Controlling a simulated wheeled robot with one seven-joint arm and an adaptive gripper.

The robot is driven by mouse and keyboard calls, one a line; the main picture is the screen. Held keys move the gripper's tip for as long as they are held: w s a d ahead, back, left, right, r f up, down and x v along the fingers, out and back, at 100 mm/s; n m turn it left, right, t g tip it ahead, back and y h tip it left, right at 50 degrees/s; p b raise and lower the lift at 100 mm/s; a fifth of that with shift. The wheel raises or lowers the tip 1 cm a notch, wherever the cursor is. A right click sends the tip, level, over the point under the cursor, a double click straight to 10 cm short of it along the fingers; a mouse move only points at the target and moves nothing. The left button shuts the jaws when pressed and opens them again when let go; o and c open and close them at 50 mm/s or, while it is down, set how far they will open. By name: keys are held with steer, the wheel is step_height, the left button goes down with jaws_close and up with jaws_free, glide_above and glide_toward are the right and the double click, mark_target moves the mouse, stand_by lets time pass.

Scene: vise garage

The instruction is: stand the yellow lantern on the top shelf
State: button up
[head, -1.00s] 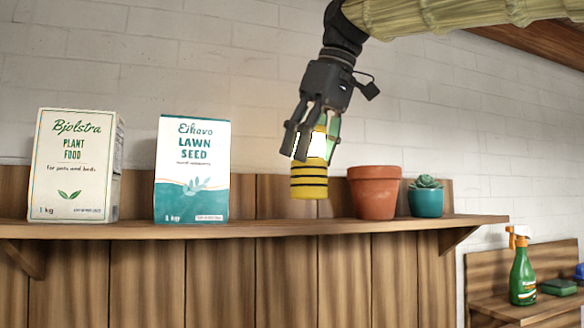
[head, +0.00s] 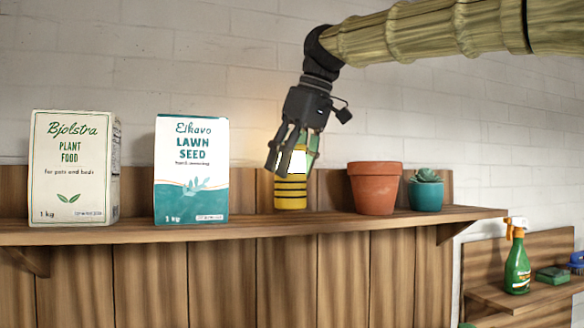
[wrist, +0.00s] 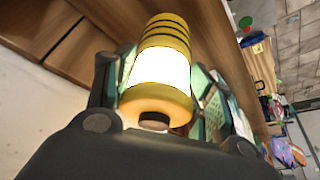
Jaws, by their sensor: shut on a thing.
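The yellow lantern (head: 291,194) has black bands and a glowing white middle. My gripper (head: 292,160) is shut around its upper part from above, and the lantern hangs upright or nearly so. Its base shows just over the wooden shelf (head: 262,222), between the lawn seed box and the terracotta pot. I cannot tell whether the base touches the board. In the wrist view the lantern (wrist: 160,70) sits between the fingers, with its banded end pointing away toward the wood.
A plant food box (head: 72,168) and a lawn seed box (head: 191,170) stand left of the lantern. A terracotta pot (head: 375,188) and a teal succulent pot (head: 426,192) stand close on its right. A lower shelf at right holds a green spray bottle (head: 517,264).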

steer(key=shift+s+d+f+p, duration=0.1)
steer(key=shift+f+p, duration=0.15)
steer(key=shift+f, duration=0.15)
steer(key=shift+s+d+f+p, duration=0.1)
steer(key=shift+f+p, duration=0.1)
steer(key=shift+f, duration=0.15)
steer(key=shift+a+f, duration=0.1)
steer(key=shift+f, duration=0.1)
steer(key=shift+w+f, duration=0.1)
steer(key=o, duration=1.2)
steer(key=b+v, duration=0.2)
steer(key=v, duration=1)
steer(key=shift+b, duration=0.4)
